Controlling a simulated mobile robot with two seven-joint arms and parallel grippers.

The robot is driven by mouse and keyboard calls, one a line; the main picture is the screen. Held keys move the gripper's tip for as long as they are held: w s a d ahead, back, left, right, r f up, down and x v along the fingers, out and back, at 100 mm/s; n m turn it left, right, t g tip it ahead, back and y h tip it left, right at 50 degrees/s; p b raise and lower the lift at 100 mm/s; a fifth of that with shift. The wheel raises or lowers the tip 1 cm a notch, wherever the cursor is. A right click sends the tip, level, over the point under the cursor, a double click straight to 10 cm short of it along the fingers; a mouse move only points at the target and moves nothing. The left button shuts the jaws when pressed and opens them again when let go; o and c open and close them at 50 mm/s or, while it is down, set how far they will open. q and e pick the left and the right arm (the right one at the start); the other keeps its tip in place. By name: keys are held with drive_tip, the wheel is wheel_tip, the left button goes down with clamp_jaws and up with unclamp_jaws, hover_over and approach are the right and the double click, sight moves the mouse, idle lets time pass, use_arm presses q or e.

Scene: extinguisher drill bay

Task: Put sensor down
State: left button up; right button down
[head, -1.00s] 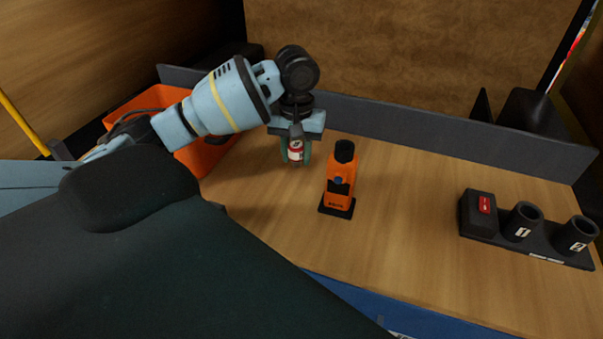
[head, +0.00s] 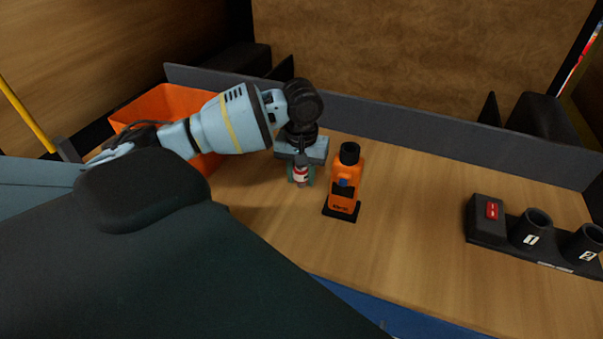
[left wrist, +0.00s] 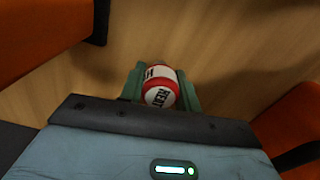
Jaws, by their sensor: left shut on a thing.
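My left gripper (head: 301,178) points down over the wooden bench and is shut on the sensor (head: 301,174), a small cylinder with a red and white label. In the left wrist view the sensor (left wrist: 161,88) sits between the green fingers, its round white and red end marked with letters facing the camera. I cannot tell whether its lower end touches the bench. An orange device with a black top (head: 345,183) stands upright on a black base just right of the gripper, apart from it. My right gripper is not in view.
An orange bin (head: 150,104) stands at the back left, behind my left arm. A dark holder (head: 487,236) with a red-marked block and two numbered cups (head: 533,228) sits at the right. A grey rail (head: 420,133) runs along the back. The bench (head: 420,215) between is clear.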

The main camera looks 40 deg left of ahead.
use_arm(q)
drive_tip(key=o, duration=1)
drive_tip(key=shift+f, duration=0.1)
drive_tip(key=shift+o, duration=0.2)
wheel_tip(320, 180, up, 12)
drive_tip(key=shift+d+r+p, duration=0.1)
drive_tip(key=shift+r+p, duration=0.05)
drive_tip(key=shift+p, duration=0.15)
